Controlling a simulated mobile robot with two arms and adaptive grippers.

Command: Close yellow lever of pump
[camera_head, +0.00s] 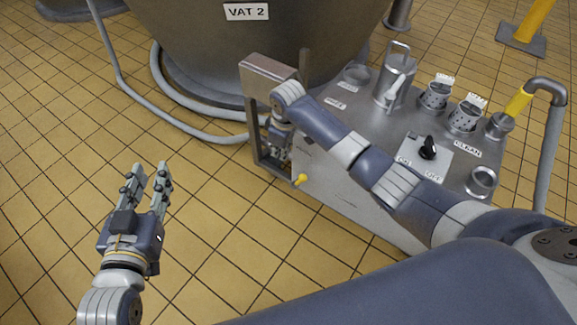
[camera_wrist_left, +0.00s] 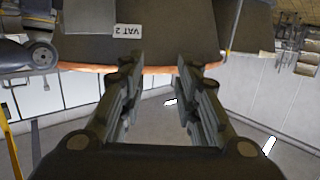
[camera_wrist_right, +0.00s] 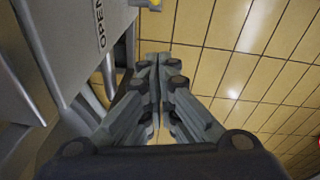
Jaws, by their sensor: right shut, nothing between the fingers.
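The yellow lever (camera_head: 300,179) shows as a small yellow knob low on the side of the grey metal pump station (camera_head: 340,190). A yellow tip (camera_wrist_right: 152,3) also shows at the top edge of the right wrist view, just beyond the fingertips. My right gripper (camera_head: 275,155) is at the left end of the station, left of the knob and partly hidden by its frame. In the right wrist view its fingers (camera_wrist_right: 157,62) are together and empty, apart from the yellow tip. My left gripper (camera_head: 150,172) is open and empty over the floor at left.
An OPEN label (camera_wrist_right: 101,25) is on the grey surface left of my right fingers. The station top carries a metal canister (camera_head: 395,75), perforated cups and a black switch (camera_head: 428,147). VAT 2 (camera_head: 300,30) stands behind, with a grey hose (camera_head: 150,115) on the tiles.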

